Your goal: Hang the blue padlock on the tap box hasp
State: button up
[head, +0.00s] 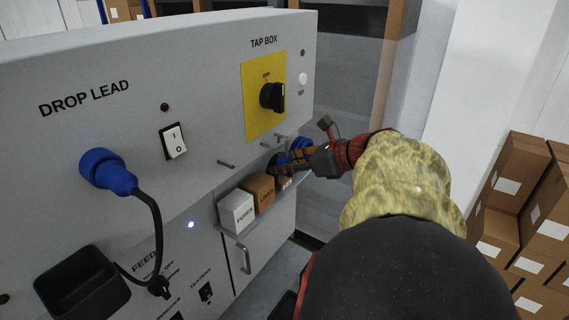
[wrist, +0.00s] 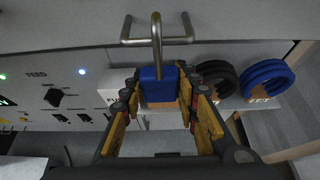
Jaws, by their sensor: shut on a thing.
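The blue padlock (wrist: 158,88) is upright in the wrist view, its steel shackle pointing up. My gripper (wrist: 158,78) is shut on its body from both sides. A metal bar bracket (wrist: 176,41), which may be the hasp, crosses behind the shackle in the wrist view. I cannot tell whether the shackle is around the bar or only in front of it. In the head view my gripper (head: 288,161) is beside the panel, below the tap box switch (head: 272,97) on its yellow plate (head: 252,112). I cannot make out the padlock there.
A shelf below holds a white fuses box (head: 236,212), a brown links box (head: 260,193) and other items. Black (wrist: 216,75) and blue (wrist: 267,78) cable coils are right of my gripper in the wrist view. A blue plug (head: 105,170) with a cable is on the panel.

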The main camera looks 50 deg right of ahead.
jog(key=shift+f+b, duration=0.3)
jog(key=shift+f, duration=0.2)
dwell(0.4)
jog(key=o, duration=1.3)
jog(key=shift+s, duration=0.1)
jog(key=v, duration=1.2)
